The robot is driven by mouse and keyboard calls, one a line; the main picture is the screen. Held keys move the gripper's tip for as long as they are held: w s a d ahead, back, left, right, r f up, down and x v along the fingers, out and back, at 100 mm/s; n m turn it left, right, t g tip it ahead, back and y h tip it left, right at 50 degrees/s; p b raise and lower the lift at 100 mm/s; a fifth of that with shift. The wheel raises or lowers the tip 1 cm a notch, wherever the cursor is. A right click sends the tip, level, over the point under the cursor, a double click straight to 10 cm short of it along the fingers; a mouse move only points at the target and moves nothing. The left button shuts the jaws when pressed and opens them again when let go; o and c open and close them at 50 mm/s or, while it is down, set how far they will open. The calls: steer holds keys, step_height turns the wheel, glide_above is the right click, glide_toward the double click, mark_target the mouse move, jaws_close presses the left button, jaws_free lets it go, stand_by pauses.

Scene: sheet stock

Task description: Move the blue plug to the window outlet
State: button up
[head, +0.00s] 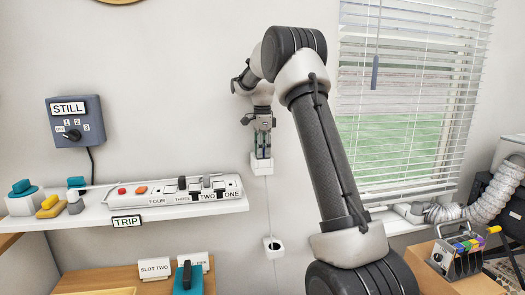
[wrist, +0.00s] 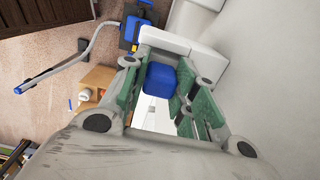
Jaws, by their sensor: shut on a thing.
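The blue plug (wrist: 160,80) is between the fingers of my gripper (wrist: 157,88) in the wrist view. My gripper (head: 263,136) is shut on it and points down in front of the wall, left of the window. In the head view the plug is hidden or too small to make out. A white box (head: 261,167) shows directly under the fingertips; I cannot tell whether the plug touches it. No label shows which is the window outlet.
A white shelf (head: 150,217) at left carries a power strip (head: 150,196) with several labelled positions. A control box marked STILL (head: 75,122) hangs above it. The window (head: 405,100) has blinds. A cardboard box (head: 455,275) and a ribbed hose (head: 480,205) are at right.

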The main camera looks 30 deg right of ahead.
steer(key=shift+f, duration=0.2)
steer(key=o, duration=1.1)
steer(key=shift+c, duration=0.2)
steer(key=o, duration=0.5)
steer(key=shift+r, duration=0.1)
steer(key=shift+r, duration=3.5)
